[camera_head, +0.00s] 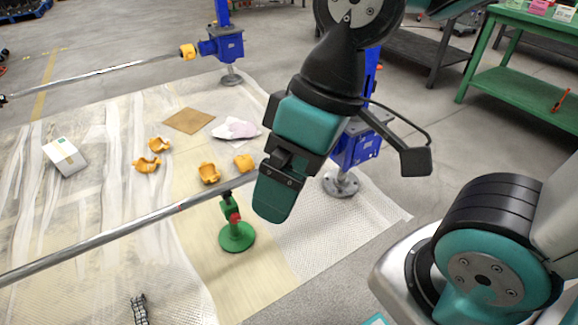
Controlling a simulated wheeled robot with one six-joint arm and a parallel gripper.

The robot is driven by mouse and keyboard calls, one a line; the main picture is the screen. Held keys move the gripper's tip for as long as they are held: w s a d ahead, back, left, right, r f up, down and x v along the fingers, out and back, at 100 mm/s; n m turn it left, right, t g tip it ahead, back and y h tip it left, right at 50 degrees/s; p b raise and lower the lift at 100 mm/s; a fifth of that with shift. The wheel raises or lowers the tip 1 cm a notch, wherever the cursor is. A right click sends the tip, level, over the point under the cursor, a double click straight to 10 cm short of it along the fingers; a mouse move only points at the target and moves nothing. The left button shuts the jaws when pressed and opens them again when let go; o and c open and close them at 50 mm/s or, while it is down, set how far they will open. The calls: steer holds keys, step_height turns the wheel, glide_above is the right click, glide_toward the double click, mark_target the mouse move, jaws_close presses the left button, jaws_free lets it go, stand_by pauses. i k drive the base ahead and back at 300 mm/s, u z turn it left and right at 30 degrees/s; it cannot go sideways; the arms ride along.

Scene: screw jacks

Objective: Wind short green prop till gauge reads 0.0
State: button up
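The short green prop (237,237) stands upright on a round base, on the floor covering in the middle of the view. No gauge reading can be made out. My gripper (272,202), teal and black, points down just right of the prop's top, nearer the camera. It covers the right end of the bar. I see its fingers nearly edge-on, so their gap does not show. Whether it touches the prop cannot be told.
The long grey bar (120,230) runs from lower left towards a blue jack (355,148). Another blue jack (222,45) stands behind. Orange shells (147,164), a white box (64,155), a brown board (189,121) and a cloth (236,129) lie around. A green table (520,95) stands right.

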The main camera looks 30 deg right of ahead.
mark_target(235, 218)
steer(key=z, duration=0.25)
steer(key=i, duration=1.3)
steer(key=u, duration=0.3)
